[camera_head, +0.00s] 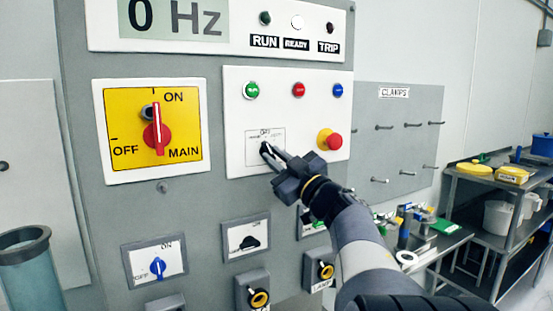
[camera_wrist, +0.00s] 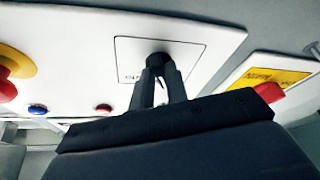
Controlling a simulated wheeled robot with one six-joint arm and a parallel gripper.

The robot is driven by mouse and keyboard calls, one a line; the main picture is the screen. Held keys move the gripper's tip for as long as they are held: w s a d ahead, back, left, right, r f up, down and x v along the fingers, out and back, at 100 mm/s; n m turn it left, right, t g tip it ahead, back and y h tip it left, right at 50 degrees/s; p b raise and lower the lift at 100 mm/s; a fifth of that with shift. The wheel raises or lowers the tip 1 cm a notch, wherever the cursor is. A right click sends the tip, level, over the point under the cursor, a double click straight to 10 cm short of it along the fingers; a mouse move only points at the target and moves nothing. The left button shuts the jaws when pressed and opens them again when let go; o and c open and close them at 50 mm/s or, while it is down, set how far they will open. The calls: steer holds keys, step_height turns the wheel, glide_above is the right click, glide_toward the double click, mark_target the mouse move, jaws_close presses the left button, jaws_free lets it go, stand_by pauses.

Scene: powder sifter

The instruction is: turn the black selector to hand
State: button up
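A small black selector (camera_head: 265,147) sits on a framed white plate under an "OFF" label, on the white control panel (camera_head: 235,165). The side words of its label are too small or covered to read. My gripper (camera_head: 272,152) reaches in from the lower right, its fingertips at the selector. In the wrist view the black selector (camera_wrist: 158,60) shows as a dark round knob, with the two fingertips (camera_wrist: 159,75) close together on either side of its handle. They appear shut on it. The fingers partly hide the handle, so its exact angle is unclear.
Green, red and blue buttons (camera_head: 298,90) line the panel above. A red emergency button (camera_head: 334,141) is close right of my gripper. A yellow main switch (camera_head: 157,135) is at left. Lower selectors (camera_head: 249,242) sit beneath. A cluttered bench (camera_head: 430,243) stands at right.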

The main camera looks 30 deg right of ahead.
jaws_close()
steer(key=n, duration=0.1)
steer(key=n+y, duration=0.1)
steer(key=n, duration=0.1)
steer(key=shift+d+r+g, duration=0.15)
steer(key=shift+g, duration=0.15)
steer(key=shift+n+g+y+p, duration=0.4)
steer(key=shift+n+g, duration=0.1)
steer(key=shift+n, duration=0.5)
steer(key=shift+o, duration=2.2)
jaws_free()
